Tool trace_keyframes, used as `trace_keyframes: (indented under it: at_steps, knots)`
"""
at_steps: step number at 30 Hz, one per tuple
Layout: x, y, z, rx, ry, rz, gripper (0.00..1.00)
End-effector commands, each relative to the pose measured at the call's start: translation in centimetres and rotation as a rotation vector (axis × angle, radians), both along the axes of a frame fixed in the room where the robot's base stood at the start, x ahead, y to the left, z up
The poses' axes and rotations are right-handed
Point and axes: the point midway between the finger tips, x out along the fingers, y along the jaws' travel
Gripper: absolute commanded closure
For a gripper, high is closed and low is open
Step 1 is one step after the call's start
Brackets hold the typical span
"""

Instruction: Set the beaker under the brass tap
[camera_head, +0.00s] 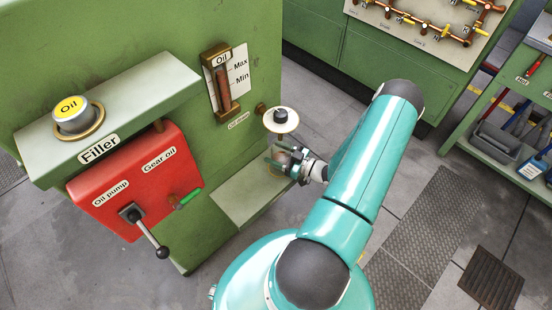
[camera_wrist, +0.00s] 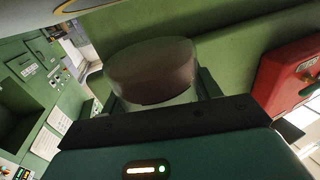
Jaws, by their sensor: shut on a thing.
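My gripper (camera_head: 284,162) is shut on a clear beaker (camera_head: 279,157) beside the green machine. In the wrist view the beaker (camera_wrist: 150,72) sits between the two fingers, with a dark brownish band showing in or through it. In the head view a round pale disc with a black knob (camera_head: 281,116), which looks like the top of the brass tap, is just above the beaker. A brass fitting (camera_head: 260,108) sits on the machine wall beside it. The beaker is over the right end of a pale green ledge (camera_head: 245,195); I cannot tell whether it touches the ledge.
A red panel (camera_head: 135,180) with a black-knobbed lever (camera_head: 150,235) and a green handle is on the left. An oil gauge (camera_head: 224,82) is on the wall above. Green cabinets (camera_head: 370,65) and a tool shelf (camera_head: 500,140) stand behind.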

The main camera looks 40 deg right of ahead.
Motion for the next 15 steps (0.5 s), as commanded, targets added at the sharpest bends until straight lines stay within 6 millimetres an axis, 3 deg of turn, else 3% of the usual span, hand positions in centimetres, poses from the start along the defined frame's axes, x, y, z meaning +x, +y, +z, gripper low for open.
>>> trace_keyframes:
  at_steps: [1, 7, 15]
  knots:
    - [0.8, 0.4, 0.1, 0.001, -0.002, 0.002, 0.64]
    - [0.5, 0.2, -3.1, 0.002, -0.002, 0.000, 0.64]
    - [0.5, 0.2, -3.4, -0.001, -0.001, 0.001, 0.64]
